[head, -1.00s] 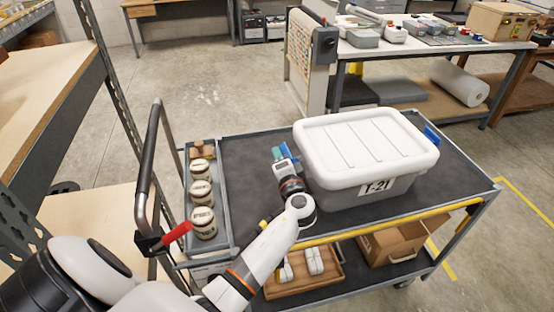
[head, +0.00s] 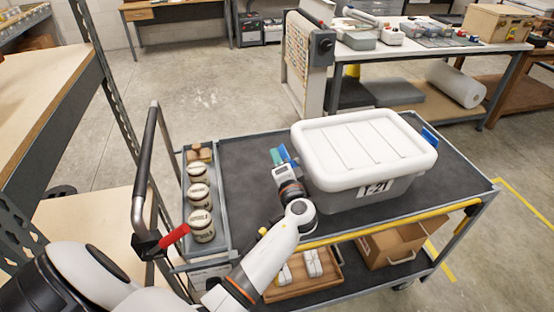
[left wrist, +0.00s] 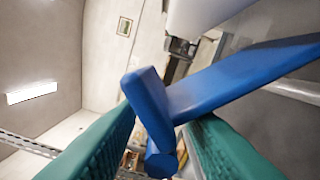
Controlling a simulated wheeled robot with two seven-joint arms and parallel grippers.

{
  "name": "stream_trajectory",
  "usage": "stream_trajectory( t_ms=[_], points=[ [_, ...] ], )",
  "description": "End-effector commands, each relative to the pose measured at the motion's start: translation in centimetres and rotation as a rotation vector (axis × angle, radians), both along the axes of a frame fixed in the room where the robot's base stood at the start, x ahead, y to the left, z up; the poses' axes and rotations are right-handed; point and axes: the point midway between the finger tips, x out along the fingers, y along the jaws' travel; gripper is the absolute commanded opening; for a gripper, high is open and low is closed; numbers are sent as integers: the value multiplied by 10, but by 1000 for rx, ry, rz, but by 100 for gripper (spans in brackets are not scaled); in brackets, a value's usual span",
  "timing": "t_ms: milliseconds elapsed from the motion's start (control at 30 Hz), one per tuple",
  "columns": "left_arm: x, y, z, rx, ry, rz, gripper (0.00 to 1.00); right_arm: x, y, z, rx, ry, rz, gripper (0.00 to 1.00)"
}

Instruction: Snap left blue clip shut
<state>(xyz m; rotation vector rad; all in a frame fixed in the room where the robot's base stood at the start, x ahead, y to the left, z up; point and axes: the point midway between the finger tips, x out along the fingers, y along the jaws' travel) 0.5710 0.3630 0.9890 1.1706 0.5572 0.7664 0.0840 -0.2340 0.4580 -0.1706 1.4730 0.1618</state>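A grey tote (head: 345,200) with a white lid (head: 365,145) and a label stands on the cart. The left blue clip (head: 287,155) sticks out at the tote's left side. It also shows large in the left wrist view (left wrist: 235,85), its thick end between and just beyond the teal fingers. My left gripper (head: 280,157) is at this clip, its fingers apart (left wrist: 165,120). Whether a finger touches the clip I cannot tell. Another blue clip (head: 429,138) shows at the tote's right end. My right gripper is not in view.
The cart's dark top (head: 245,175) is bare around my forearm. A side tray (head: 182,215) with labelled jars (head: 199,196) lies left, beside the cart handle (head: 145,170). A lower shelf holds a cardboard box (head: 392,245) and a wooden tray (head: 325,280). A workbench (head: 425,47) stands behind.

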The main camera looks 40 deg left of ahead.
Motion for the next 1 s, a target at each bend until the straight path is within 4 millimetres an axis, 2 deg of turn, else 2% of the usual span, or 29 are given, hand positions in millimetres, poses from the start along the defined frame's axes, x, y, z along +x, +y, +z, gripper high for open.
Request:
stream_trajectory(
  t_ms=[300,500,900,933,1000],
  points=[
    [-42,-52,-5,-5,-1,-1,33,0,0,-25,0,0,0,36],
    [-61,-76,-3,-3,0,-1,33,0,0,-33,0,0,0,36],
    [-68,-84,0,-1,-1,0,33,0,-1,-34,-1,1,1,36],
    [-68,-84,0,-1,-1,0,32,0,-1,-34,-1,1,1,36],
    [-68,-83,-2,-10,-1,-2,20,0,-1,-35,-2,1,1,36]
  ],
)
